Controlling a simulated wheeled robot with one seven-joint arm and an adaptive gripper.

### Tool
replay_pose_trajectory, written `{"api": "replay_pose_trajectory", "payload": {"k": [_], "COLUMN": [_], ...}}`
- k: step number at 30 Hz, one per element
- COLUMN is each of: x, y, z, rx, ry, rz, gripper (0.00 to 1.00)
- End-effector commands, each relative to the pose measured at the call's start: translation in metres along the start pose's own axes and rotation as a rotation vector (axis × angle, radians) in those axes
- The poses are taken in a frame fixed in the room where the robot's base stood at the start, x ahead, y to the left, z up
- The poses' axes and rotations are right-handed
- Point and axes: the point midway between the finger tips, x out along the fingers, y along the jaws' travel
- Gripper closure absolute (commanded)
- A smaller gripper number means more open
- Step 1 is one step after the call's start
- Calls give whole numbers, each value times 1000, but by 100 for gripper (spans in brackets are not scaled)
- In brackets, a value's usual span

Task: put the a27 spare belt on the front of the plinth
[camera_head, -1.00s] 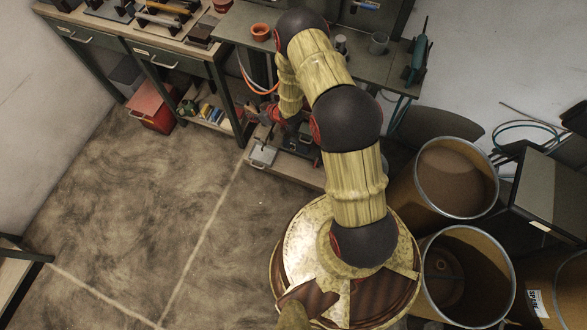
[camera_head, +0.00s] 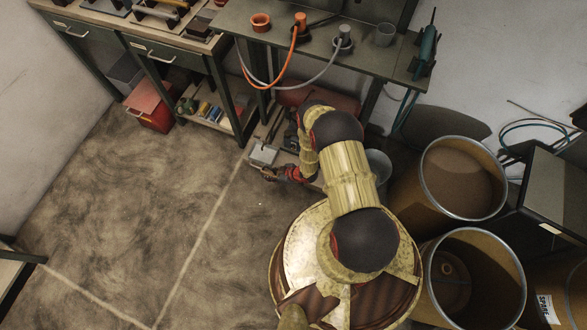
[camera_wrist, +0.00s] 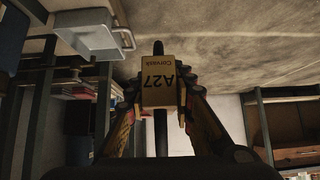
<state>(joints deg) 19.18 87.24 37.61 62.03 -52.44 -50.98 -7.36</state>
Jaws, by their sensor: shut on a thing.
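My gripper (camera_wrist: 160,105) is shut on the A27 spare belt (camera_wrist: 160,85), which shows as a yellow sleeve marked "A27 Corvask" with a black strip sticking out above and below it. The fingers press the sleeve from both sides. In the head view my gripper (camera_head: 272,175) is small and low, close to the near side of a grey tray (camera_head: 263,155); the belt is too small to make out there. The tray sits on a low ledge under the bench, perhaps the plinth (camera_head: 250,148), largely hidden by my arm. The tray also shows in the wrist view (camera_wrist: 95,38).
The bench (camera_head: 250,47) above carries an orange pot (camera_head: 261,22) and orange and grey hoses (camera_head: 270,85) that hang down. A red box (camera_head: 150,106) stands at left. Open drums (camera_head: 470,280) stand at right. The floor (camera_head: 130,215) at left is clear.

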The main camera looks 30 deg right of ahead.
Motion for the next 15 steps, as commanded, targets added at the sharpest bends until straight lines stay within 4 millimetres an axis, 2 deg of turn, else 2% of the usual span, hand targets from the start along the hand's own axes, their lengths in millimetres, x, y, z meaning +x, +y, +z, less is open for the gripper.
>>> {"api": "replay_pose_trajectory", "payload": {"k": [12,15], "x": [-2,6], "y": [79,90], "z": [60,79], "rx": [1,0], "ry": [1,1], "rz": [8,5], "gripper": [100,100]}}
